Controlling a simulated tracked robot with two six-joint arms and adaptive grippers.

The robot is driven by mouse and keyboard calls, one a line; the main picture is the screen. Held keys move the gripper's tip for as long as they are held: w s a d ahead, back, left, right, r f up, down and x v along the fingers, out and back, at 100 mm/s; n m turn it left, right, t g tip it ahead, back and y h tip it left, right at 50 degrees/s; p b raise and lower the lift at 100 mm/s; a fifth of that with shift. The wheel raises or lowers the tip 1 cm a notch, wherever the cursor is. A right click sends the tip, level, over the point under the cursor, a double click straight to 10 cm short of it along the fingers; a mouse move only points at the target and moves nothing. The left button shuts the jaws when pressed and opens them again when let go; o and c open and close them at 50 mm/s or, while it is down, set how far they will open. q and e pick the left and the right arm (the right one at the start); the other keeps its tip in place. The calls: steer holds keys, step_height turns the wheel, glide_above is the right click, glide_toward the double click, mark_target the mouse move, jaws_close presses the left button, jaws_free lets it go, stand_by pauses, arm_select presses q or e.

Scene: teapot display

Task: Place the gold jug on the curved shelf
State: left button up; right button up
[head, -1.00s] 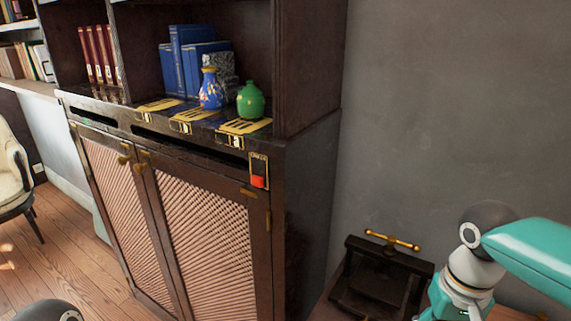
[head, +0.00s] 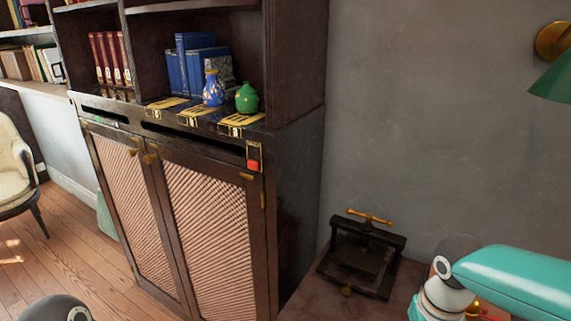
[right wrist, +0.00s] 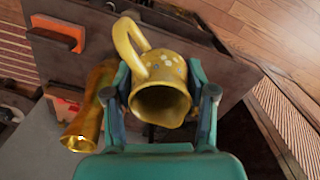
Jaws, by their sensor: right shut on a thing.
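The gold jug (right wrist: 160,85), yellow with small flowers and a loop handle, is between the fingers of my right gripper (right wrist: 163,100) in the right wrist view. The gripper is shut on it, and its open mouth faces the camera. In the head view my right arm is at the lower right, with its gripper out of sight. My left gripper is not in view; only a dark joint of mine shows at the bottom left. I cannot tell any shelf here as curved.
The dark cabinet ledge holds a blue vase (head: 213,88), a green pot (head: 247,98) and yellow-marked plates. A black press (head: 360,255) stands on the table at right. A brass vessel (right wrist: 88,110) is close beside the jug. A green lamp (head: 552,78) hangs at upper right.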

steer(key=shift+n, duration=0.6)
steer(key=w+a+f+p, duration=0.1)
steer(key=f, duration=0.2)
steer(key=w+f, duration=0.2)
steer(key=f, duration=0.1)
steer(key=w+a+f+p, duration=0.1)
steer(key=f, duration=0.2)
steer(key=shift+w+a+f+p, duration=0.25)
steer(key=shift+a+f+p, duration=0.05)
steer(key=shift+p, duration=0.05)
steer(key=shift+n, duration=0.3)
steer(key=w+f, duration=0.1)
steer(key=w+a, duration=0.1)
steer(key=w+f, duration=0.1)
steer(key=w, duration=0.1)
steer(key=shift+a+f, duration=0.25)
steer(key=shift+f, duration=0.1)
steer(key=shift+w+a, duration=0.1)
steer(key=shift+w, duration=0.35)
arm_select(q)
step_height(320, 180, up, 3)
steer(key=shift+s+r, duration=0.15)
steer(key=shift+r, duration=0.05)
arm_select(e)
steer(key=shift+r, duration=0.1)
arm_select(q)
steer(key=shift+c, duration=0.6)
